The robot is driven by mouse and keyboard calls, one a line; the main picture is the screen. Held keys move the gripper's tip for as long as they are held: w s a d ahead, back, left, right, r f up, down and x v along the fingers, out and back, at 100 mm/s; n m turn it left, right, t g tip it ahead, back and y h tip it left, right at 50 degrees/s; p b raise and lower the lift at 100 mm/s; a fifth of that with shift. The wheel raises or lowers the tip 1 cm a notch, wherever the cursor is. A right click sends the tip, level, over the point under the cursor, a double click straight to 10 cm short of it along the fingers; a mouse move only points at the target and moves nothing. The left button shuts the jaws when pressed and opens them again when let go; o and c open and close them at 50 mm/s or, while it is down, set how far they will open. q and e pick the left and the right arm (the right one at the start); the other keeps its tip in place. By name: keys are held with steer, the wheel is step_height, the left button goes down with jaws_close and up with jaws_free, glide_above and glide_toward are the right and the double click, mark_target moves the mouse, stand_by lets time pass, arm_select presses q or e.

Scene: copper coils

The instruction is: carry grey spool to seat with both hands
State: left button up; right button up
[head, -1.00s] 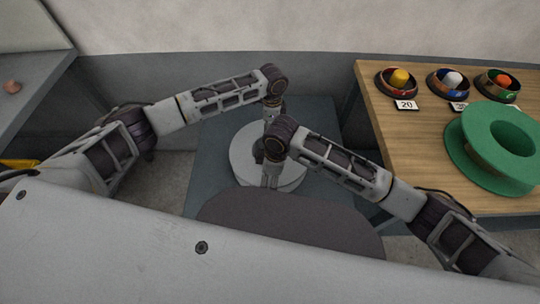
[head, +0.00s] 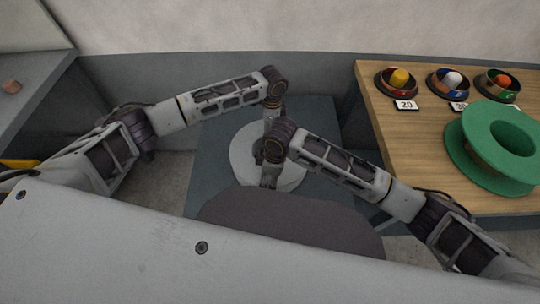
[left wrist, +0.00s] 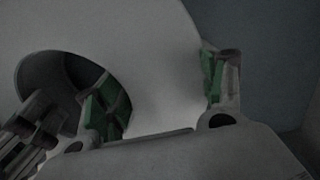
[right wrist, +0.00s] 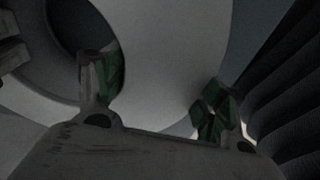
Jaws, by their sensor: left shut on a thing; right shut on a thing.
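The grey spool (head: 245,160) is a pale disc with a central hole, below my two wrists in the head view. In the left wrist view, my left gripper (left wrist: 160,95) has one green-padded finger at the hole and the other at the outer edge of the spool (left wrist: 150,40). In the right wrist view, my right gripper (right wrist: 160,95) straddles the ring of the spool (right wrist: 170,50) in the same way. Both are shut on it. In the head view the wrists hide much of the spool and the fingertips. No seat can be made out with certainty.
A dark blue-grey surface (head: 322,125) lies below the spool. At right, a wooden table (head: 430,175) holds a green spool (head: 500,145) and several bowls with coloured pieces, such as a yellow one (head: 400,77). A grey bench (head: 35,90) stands at left.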

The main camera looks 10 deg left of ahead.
arm_select(q)
steer(key=c, duration=0.5)
arm_select(e)
steer(key=c, duration=0.5)
